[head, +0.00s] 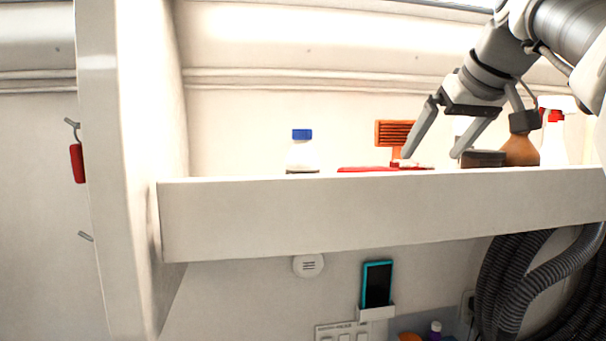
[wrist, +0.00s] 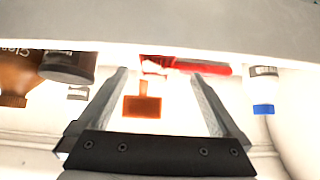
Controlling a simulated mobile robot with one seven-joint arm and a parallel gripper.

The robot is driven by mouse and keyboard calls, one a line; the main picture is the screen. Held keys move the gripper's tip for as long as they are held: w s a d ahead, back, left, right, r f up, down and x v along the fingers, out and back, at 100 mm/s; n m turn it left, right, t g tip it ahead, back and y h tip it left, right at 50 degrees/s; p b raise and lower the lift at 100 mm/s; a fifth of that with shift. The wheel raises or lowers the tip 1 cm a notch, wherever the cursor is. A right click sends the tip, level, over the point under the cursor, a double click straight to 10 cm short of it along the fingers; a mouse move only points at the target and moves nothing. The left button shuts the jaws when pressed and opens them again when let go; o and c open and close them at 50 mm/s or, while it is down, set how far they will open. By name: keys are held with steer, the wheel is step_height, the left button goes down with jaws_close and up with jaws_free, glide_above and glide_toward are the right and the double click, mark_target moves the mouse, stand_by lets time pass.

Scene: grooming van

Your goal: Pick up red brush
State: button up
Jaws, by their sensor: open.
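A red brush (head: 368,169) lies flat on the white shelf, low behind its front lip. In the wrist view the red brush (wrist: 207,69) shows a red handle toward the right and a head with pale bristles toward the left. My gripper (head: 430,157) is open, its fingers pointing down near the shelf around the brush's right end. In the wrist view the brush lies across the space at the fingertips of my gripper (wrist: 160,74), and the right finger overlaps its handle. Nothing is held. The shelf lip hides the brush's lower part in the head view.
An orange brush (head: 393,130) stands behind the red one. A blue-capped bottle (head: 302,153) stands left on the shelf (head: 380,216). A dark round container (head: 483,159), a brown bottle (head: 521,150) and a white spray bottle (head: 553,140) crowd the right side.

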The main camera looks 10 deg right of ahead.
mark_target(422, 166)
steer(key=shift+x, duration=2.75)
steer(key=shift+w+d+r, duration=0.1)
steer(key=shift+d, duration=0.1)
steer(key=shift+c, duration=0.3)
steer(key=c, duration=1.2)
steer(key=shift+c, duration=0.2)
steer(key=shift+r, duration=0.15)
